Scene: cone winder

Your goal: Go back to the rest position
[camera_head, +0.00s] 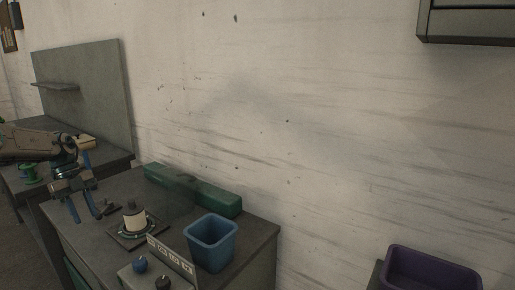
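My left gripper (87,218) comes in from the left, over the left edge of the dark workbench (251,232). Its two blue fingers point down and stand apart, with nothing seen between them. The winder (122,240) is a dark square plate on the bench, right of the gripper. A cream-white cone (134,220) with a dark top stands upright on it, apart from the fingers. My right gripper is not in view.
A blue bin (210,245) stands on the bench, right of the winder. A long green housing (215,199) lies along the wall. A control box (165,272) with knobs is in front. A second bench (108,162) is at left; a purple bin (431,272) is lower right.

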